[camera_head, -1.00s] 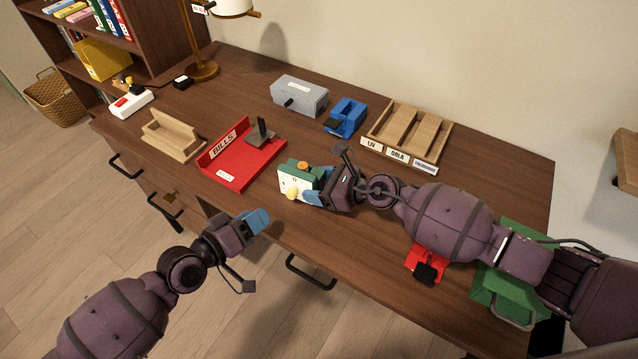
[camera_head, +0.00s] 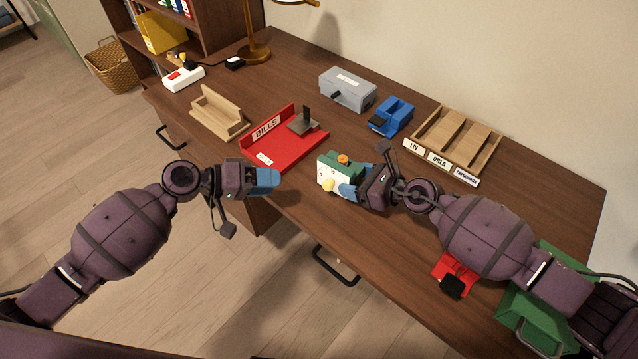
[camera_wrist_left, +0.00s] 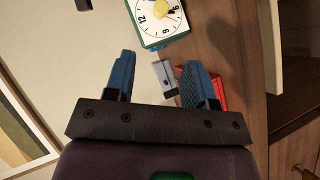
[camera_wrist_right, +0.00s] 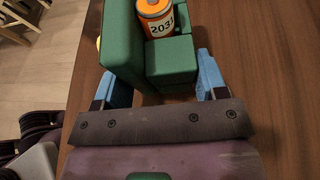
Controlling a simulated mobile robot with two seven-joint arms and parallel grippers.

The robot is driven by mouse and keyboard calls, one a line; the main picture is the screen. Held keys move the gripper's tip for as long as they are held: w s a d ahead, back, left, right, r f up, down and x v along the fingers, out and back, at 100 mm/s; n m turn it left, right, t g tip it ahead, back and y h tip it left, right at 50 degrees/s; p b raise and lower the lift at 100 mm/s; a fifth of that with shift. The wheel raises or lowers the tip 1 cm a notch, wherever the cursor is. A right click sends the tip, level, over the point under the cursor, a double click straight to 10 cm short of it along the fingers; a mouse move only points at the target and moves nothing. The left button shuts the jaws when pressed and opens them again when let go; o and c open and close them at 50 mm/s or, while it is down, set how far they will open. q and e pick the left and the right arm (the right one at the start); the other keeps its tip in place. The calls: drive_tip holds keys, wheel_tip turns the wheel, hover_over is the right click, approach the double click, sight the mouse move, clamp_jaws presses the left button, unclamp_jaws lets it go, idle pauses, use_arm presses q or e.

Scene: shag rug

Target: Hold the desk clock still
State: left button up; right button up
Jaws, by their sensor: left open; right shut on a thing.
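The desk clock (camera_head: 333,170) is a green block with a white dial, standing on the desk near its front edge. Its dial shows in the left wrist view (camera_wrist_left: 158,18). My right gripper (camera_head: 348,188) is shut on the clock's green body from behind; in the right wrist view its blue fingers lie on both sides of the body (camera_wrist_right: 172,62). An orange battery (camera_wrist_right: 158,17) marked 2031 sits in the clock's back. A yellow knob (camera_head: 328,185) is low at the clock's front. My left gripper (camera_head: 268,181) is open and empty, left of the clock at the desk's front edge.
A red BILLS tray (camera_head: 285,147) with a dark stamp-like object stands left of the clock. Behind are a grey box (camera_head: 347,92), a blue tape dispenser (camera_head: 391,117) and a wooden sorter (camera_head: 487,135). A red object (camera_head: 455,272) lies under my right arm.

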sight(323, 185)
use_arm(q)
drive_tip(key=x, duration=1.2)
drive_tip(key=shift+s+f, duration=0.15)
drive_tip(key=shift+s, duration=0.05)
drive_tip(key=shift+c, duration=0.3)
drive_tip(key=c, duration=0.9)
clamp_jaws()
drive_tip(key=shift+m+y, duration=0.3)
drive_tip(key=shift+m, duration=0.1)
